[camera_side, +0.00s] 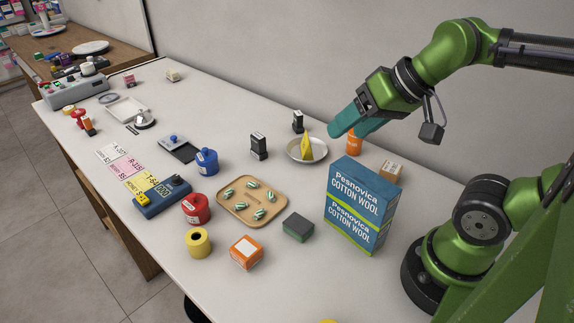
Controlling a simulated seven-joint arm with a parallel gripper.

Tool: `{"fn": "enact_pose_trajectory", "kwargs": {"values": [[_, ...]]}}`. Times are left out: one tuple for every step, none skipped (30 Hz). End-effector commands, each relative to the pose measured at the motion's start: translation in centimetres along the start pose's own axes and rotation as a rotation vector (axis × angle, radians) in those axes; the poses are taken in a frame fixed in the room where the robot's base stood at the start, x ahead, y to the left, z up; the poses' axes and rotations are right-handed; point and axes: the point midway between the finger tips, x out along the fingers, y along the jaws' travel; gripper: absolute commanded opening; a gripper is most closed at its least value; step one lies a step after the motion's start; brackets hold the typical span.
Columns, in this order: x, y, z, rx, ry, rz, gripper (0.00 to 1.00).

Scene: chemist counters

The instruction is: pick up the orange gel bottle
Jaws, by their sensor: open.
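The orange gel bottle (353,144) stands upright near the back edge of the counter, behind the cotton wool box. Its upper part is hidden behind my gripper. My gripper (345,129) has teal fingers that point down and to the left, over and in front of the bottle's top in this view. The gripper is open. I cannot tell from this one view whether the fingers touch the bottle or how far they are from it.
A blue cotton wool box (357,207) stands close in front. A small brown box (387,171) is right of the bottle. A white dish with a yellow wedge (307,148) is to its left. Dark stamps (258,146) stand further left. A tan tray (252,201) holds green capsules.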

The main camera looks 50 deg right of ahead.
Motion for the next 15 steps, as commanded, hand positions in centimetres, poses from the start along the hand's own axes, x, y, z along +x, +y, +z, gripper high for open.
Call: {"fn": "enact_pose_trajectory", "kwargs": {"values": [[-1.0,-0.4,-0.7,-0.002,0.007,-0.001,0.63],[-1.6,-0.7,-1.1,-0.001,0.008,-0.002,0.63],[-2.3,-1.1,-1.6,-0.002,0.008,-0.002,0.63],[-3.0,-1.4,-2.0,-0.002,0.008,-0.001,0.63],[-3.5,-1.6,-2.2,0.008,0.003,-0.003,0.63],[-2.5,-1.3,-1.9,0.095,-0.036,-0.023,0.63],[-2.1,-1.2,-1.8,0.151,-0.056,-0.038,0.63],[-1.8,-1.2,-1.8,0.208,-0.074,-0.056,0.63],[-1.4,-1.3,-1.9,0.285,-0.098,-0.080,0.63],[-1.1,-1.3,-1.9,0.344,-0.114,-0.099,0.63],[-0.8,-1.4,-2.1,0.407,-0.131,-0.120,0.63],[-0.5,-1.4,-2.3,0.498,-0.152,-0.149,0.63],[-0.2,-1.3,-2.6,0.571,-0.168,-0.173,0.63],[0.1,-1.3,-2.9,0.647,-0.183,-0.199,0.63],[0.4,-1.2,-3.5,0.758,-0.202,-0.237,0.63]]}}
